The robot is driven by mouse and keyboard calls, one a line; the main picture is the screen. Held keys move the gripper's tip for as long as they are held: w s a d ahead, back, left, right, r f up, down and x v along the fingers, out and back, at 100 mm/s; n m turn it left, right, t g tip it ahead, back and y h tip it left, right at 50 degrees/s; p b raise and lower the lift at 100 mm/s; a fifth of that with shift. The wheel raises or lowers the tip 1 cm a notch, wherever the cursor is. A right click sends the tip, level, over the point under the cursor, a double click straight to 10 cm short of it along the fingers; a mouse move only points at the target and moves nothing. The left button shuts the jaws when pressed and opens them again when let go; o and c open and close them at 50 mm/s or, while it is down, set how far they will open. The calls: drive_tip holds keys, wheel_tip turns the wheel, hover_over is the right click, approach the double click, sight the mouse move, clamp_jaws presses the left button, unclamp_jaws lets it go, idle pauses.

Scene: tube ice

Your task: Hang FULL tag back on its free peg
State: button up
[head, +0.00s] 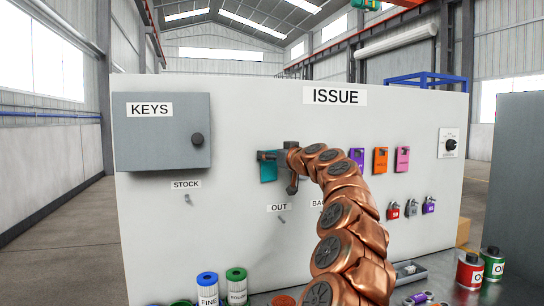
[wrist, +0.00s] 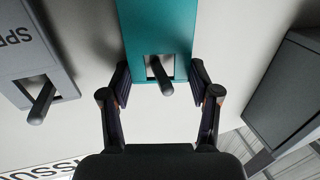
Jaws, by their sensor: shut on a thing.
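A teal tag (wrist: 160,30) is between the fingers of my gripper (wrist: 160,80) in the wrist view, one finger at each side edge. No lettering shows on it, so I cannot read whether it says FULL. A dark peg (wrist: 166,86) sticks out through the hole near the tag's edge, and the tag appears to be around it. In the head view the teal tag (head: 268,172) is against the white board (head: 240,120), left of the ISSUE label, partly covered by my gripper (head: 274,156).
A grey tag (wrist: 38,68) hangs on another peg beside it. A grey KEYS cabinet (head: 165,150) stands left. Purple (head: 357,154), orange (head: 380,160) and pink (head: 403,159) tags hang right, above several padlocks (head: 411,208). Bare pegs show under STOCK (head: 188,199) and OUT (head: 282,220).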

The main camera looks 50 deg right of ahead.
drive_tip(key=o, duration=1)
drive_tip(key=shift+c, duration=0.2)
drive_tip(key=shift+s, duration=0.1)
drive_tip(key=v, duration=1.2)
drive_tip(key=shift+a, duration=0.15)
